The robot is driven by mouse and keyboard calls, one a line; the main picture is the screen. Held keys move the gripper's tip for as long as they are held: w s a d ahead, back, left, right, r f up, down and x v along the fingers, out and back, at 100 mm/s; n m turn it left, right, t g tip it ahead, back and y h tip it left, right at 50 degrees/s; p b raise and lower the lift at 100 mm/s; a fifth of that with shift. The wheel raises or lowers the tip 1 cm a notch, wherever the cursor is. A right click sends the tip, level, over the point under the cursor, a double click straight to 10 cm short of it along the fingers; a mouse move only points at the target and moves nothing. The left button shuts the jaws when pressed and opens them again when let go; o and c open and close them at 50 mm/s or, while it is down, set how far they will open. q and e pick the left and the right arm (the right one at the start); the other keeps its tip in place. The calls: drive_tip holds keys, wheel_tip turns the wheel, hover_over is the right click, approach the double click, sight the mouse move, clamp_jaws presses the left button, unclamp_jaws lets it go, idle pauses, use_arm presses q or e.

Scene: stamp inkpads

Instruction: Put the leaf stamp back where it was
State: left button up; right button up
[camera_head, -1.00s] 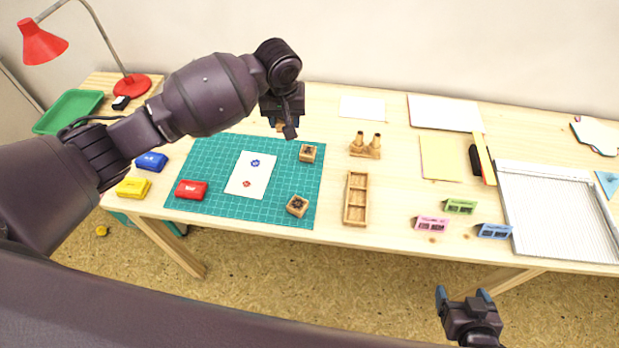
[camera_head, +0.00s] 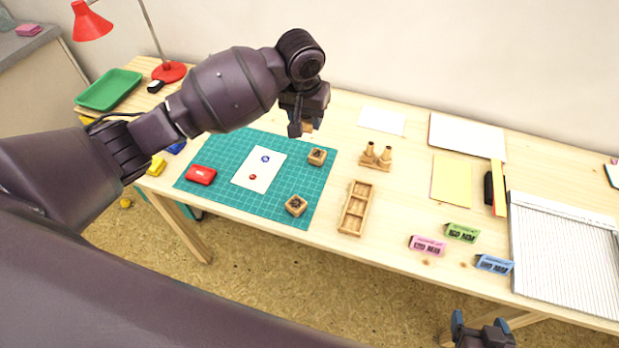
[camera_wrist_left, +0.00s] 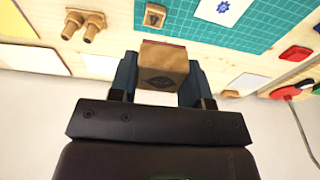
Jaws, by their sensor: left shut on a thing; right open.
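The leaf stamp (camera_wrist_left: 162,68) is a wooden block with a dark leaf-like mark on its side and a reddish edge at its far end. My left gripper (camera_wrist_left: 160,75) is shut on it; in the head view the gripper (camera_head: 303,126) holds it above the table by the far right corner of the green mat (camera_head: 225,193). A wooden tray (camera_head: 342,228) with several empty compartments lies right of the mat. Two other wooden stamps stand on the mat, one near its right edge (camera_head: 317,157) and one nearer the front (camera_head: 296,205). My right gripper (camera_head: 481,327) is open and empty beyond the front edge.
A white paper (camera_head: 263,178) with blue and red prints lies on the mat, beside a red inkpad (camera_head: 201,175). A wooden piece with two pegs (camera_head: 376,155) stands behind the tray. Pink (camera_head: 427,246), green (camera_head: 462,232) and blue (camera_head: 494,264) items stand at right.

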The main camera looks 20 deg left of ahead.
use_arm(q)
drive_tip(key=b, duration=0.3)
hover_over(307, 178)
drive_tip(key=f, duration=1.5)
drive_tip(key=shift+s+f, duration=0.2)
drive_tip(key=shift+s, duration=0.1)
drive_tip(key=shift+f+b, duration=0.4)
drive_tip(key=shift+f, duration=1.9)
drive_tip(key=shift+r, duration=0.1)
drive_tip(key=o, duration=0.8)
